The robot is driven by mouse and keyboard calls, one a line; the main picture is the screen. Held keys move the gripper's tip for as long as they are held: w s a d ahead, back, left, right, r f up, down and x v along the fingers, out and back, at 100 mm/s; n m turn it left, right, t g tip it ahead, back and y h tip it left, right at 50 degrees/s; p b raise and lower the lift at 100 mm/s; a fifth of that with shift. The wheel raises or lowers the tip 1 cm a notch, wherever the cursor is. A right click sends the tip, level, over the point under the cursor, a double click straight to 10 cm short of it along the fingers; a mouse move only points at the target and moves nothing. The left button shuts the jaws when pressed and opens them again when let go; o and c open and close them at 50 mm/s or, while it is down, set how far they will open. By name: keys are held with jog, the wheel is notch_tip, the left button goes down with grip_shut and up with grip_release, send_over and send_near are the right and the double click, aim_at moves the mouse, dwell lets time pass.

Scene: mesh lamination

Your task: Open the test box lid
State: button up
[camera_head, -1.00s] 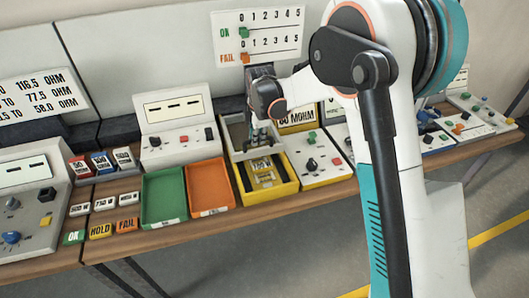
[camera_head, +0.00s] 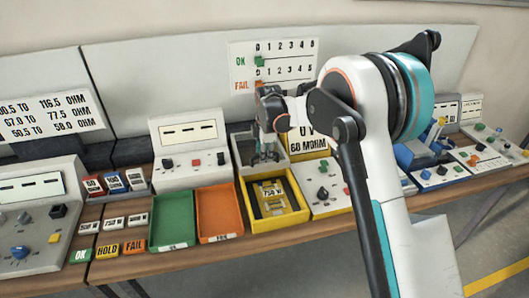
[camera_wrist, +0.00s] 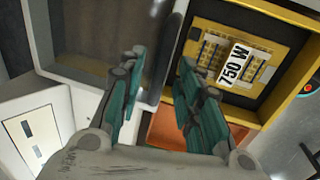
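The test box is a yellow-rimmed tray (camera_head: 301,212) with a dark inside, holding a yellow part marked 750 W (camera_head: 268,190). The box also shows at the right of the wrist view (camera_wrist: 262,112). Its lid, a pale frame around a grey see-through panel (camera_head: 241,150), stands raised at the box's back edge. The lid fills the upper left of the wrist view (camera_wrist: 100,40). My gripper (camera_head: 266,156) is at the lid, above the box's back edge. In the wrist view its teal fingers (camera_wrist: 160,62) are apart, with the lid's edge between or behind them; contact is unclear.
A green tray (camera_head: 172,218) and an orange tray (camera_head: 219,212) stand left of the box. A white meter (camera_head: 188,150) is behind them. A control panel with knobs (camera_head: 325,195) is close on the right. A sign with sliders (camera_head: 272,62) hangs behind my gripper.

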notch_tip(320, 180, up, 12)
jog(key=s, duration=0.2)
jog(key=shift+d, duration=0.3)
jog(key=shift+s+f, duration=0.1)
jog(key=s+d+r+m+t+b, duration=0.1)
jog(key=s+d+r+m, duration=0.3)
jog(key=s, duration=0.3)
jog(key=s+d+r+m+t+b, duration=0.1)
jog(key=s+d+r+m, duration=0.15)
jog(key=s+d, duration=0.35)
jog(key=s+d+r+m+t+b, duration=0.1)
jog(key=s+d+r+m, duration=0.1)
jog(key=s+d+m, duration=0.35)
jog(key=s+d+f+m, duration=0.2)
jog(key=s+m, duration=0.1)
jog(key=s, duration=0.3)
jog(key=s+d+f+m+t+b, duration=0.1)
jog(key=s+d+f+m, duration=0.1)
jog(key=s, duration=0.5)
jog(key=s+d+f+m+t+b, duration=0.1)
jog(key=s+d+f+m, duration=0.1)
jog(key=s+f+m, duration=0.2)
jog(key=s, duration=0.3)
jog(key=shift+s+d+f+h, duration=0.15)
jog(key=shift+s+f+h, duration=0.05)
jog(key=shift+s+h, duration=0.1)
